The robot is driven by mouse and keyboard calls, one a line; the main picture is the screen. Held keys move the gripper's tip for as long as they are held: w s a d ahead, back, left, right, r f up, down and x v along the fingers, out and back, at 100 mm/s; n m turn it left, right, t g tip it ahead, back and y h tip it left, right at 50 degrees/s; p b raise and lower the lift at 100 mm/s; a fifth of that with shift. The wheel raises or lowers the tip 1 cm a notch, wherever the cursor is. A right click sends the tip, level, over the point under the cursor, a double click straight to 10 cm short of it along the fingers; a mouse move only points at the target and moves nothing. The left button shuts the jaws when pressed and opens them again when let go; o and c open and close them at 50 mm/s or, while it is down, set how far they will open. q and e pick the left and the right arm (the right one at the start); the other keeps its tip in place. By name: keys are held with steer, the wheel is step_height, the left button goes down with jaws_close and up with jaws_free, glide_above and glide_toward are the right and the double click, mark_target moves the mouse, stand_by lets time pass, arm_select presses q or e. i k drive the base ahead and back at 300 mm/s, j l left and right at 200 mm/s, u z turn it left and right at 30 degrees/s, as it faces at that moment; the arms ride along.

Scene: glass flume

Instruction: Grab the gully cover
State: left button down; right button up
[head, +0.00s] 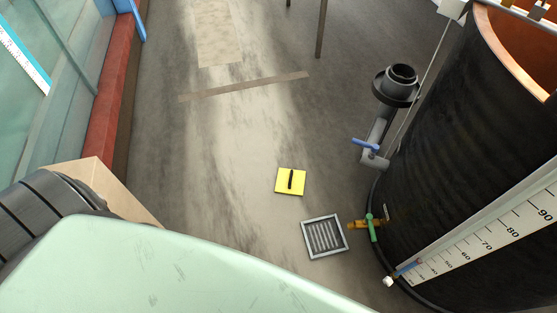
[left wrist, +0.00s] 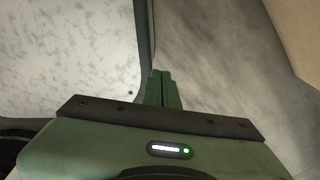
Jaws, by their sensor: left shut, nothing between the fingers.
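A yellow square plate (head: 285,182) with a black bar handle across its middle lies flat on the floor in the head view; it looks like the gully cover. Just below and right of it is a square floor grating (head: 323,238) with a grey frame and dark slots. The plate lies beside the grating, apart from it. My left gripper (left wrist: 161,75) shows in the left wrist view, its green fingers shut together and empty. The head view does not show its fingers, and neither plate nor grating shows in the wrist view. My right gripper is in neither view.
A large black tank (head: 460,170) with a measuring scale (head: 500,235) stands at the right. A green-handled valve (head: 371,226) sticks out towards the grating, and a grey pipe with a blue handle (head: 365,147) stands above. The floor left of the plate is clear.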

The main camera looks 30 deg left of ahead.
mark_target(291, 179)
steer(key=u, duration=0.7)
steer(key=i+z, duration=0.1)
steer(key=z, duration=0.35)
steer(key=i+j+z, duration=0.1)
steer(key=z, duration=0.4)
steer(key=j+z, duration=0.2)
steer(key=z, duration=0.25)
steer(key=i+j+z, duration=0.1)
steer(key=z, duration=0.35)
steer(key=j, duration=0.05)
